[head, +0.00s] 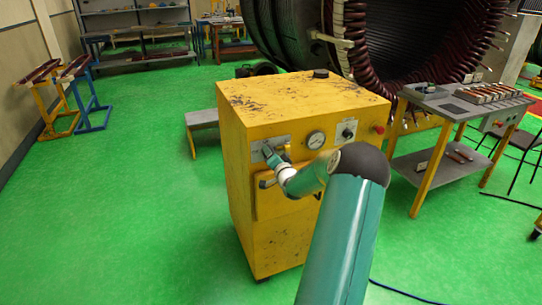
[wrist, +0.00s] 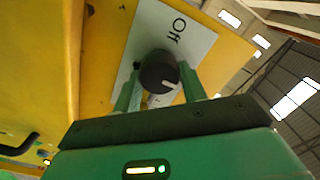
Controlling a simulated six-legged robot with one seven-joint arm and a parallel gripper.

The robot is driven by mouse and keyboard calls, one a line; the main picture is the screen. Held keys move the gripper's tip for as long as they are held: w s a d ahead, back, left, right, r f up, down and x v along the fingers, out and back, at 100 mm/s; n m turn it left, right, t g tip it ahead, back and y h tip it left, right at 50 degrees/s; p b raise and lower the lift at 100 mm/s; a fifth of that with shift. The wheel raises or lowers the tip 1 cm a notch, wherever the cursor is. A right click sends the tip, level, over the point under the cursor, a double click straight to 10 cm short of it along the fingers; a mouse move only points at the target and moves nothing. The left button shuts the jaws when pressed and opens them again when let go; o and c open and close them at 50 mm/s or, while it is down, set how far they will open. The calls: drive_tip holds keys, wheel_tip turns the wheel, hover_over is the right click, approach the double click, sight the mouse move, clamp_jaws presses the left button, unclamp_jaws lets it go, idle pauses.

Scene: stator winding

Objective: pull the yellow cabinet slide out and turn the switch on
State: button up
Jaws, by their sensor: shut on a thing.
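The yellow cabinet (head: 250,230) stands upright in the middle of the head view. Its front has a slide or drawer panel with a dark handle (head: 266,182); how far it stands out I cannot tell. My gripper (head: 274,156) is at the plate on the upper left of the cabinet front. In the wrist view, a round black switch knob (wrist: 158,70) with a light pointer mark sits on a white plate (wrist: 150,25) lettered "Off". My gripper (wrist: 160,88) has its green fingers on either side of the knob, shut on it. In the head view my gripper mostly hides the knob.
A gauge (head: 316,140), another knob (head: 348,132) and a red button (head: 379,129) are on the cabinet front. A grey-topped work table (head: 430,165) stands to the right, a large stator (head: 340,40) behind.

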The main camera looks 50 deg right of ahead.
drive_tip(key=shift+f, duration=0.1)
drive_tip(key=o, duration=1)
drive_tip(key=shift+c, duration=0.2)
drive_tip(key=shift+a, duration=0.1)
drive_tip(key=v, duration=1.3)
drive_tip(key=shift+s+a, duration=0.15)
drive_tip(key=shift+s, duration=0.2)
